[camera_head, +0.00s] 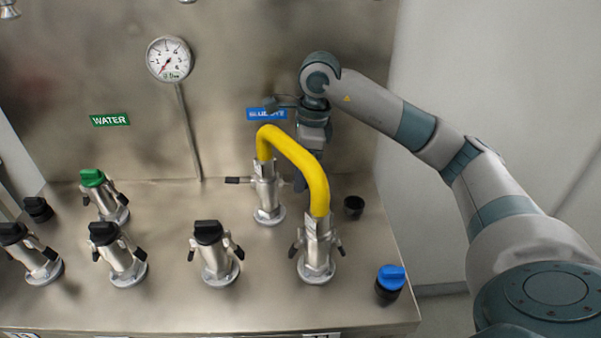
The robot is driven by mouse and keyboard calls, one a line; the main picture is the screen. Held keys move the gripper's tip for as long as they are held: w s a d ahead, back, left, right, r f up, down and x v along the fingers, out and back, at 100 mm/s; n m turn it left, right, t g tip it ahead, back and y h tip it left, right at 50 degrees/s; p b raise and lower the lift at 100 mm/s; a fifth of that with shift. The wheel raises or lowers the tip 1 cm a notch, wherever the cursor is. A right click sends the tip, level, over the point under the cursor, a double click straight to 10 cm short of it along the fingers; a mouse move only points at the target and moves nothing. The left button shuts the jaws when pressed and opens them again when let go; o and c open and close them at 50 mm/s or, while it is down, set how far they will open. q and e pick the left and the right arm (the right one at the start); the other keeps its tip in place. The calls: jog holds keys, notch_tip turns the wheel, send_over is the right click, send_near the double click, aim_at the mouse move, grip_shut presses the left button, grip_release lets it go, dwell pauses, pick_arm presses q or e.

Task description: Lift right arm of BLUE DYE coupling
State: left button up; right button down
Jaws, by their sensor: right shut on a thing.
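The BLUE DYE coupling (267,196) is a silver fitting standing upright on the steel bench under the blue label (266,114). One end of a yellow hose (298,157) sits on its top. Its left arm (239,180) sticks out level to the left. My right gripper (301,183) reaches down from above, just right of the coupling and partly behind the hose. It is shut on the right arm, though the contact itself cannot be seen. My left gripper is out of view.
The yellow hose arches to a second silver coupling (316,250) in front, close to my gripper. Several black-capped couplings and a green-capped one (93,179) stand to the left. A blue cap (391,280) and a black cap (354,206) are at right. A steel wall with a gauge (169,59) rises behind.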

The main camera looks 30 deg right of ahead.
pick_arm(q)
jog(key=shift+f, duration=0.1)
pick_arm(e)
jog(key=c, duration=1.7)
grip_release()
